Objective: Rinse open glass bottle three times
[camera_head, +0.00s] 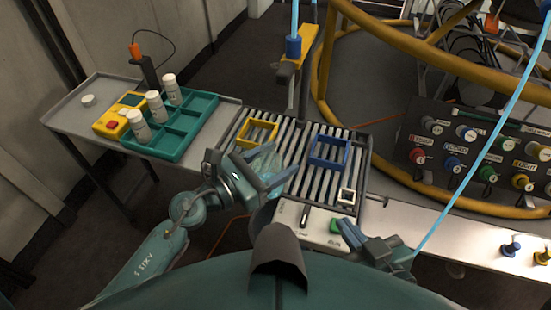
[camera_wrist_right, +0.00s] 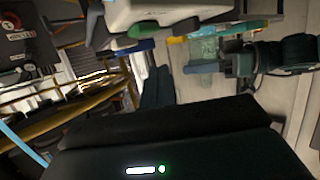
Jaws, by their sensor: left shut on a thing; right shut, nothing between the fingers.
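My left gripper (camera_head: 258,174) is shut on a translucent pale-blue glass bottle (camera_head: 264,159), above the slatted rack (camera_head: 292,166). The bottle also shows in the right wrist view (camera_wrist_right: 204,48), beside my left gripper (camera_wrist_right: 236,64); I cannot make out its mouth or exact tilt. A grey post with a yellow arm (camera_head: 298,46) and a blue fitting (camera_head: 293,46) stands behind the rack. My right gripper (camera_head: 362,238) is shut and empty, just right of a white box (camera_head: 300,222) with a green button (camera_head: 336,226).
A yellow frame (camera_head: 258,122), a blue frame (camera_head: 329,139) and a small white frame (camera_head: 346,197) lie on the rack. A teal tray (camera_head: 186,131) at left holds white bottles. A connector panel (camera_head: 480,150) stands at right. A blue hose (camera_head: 478,158) crosses near my right gripper.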

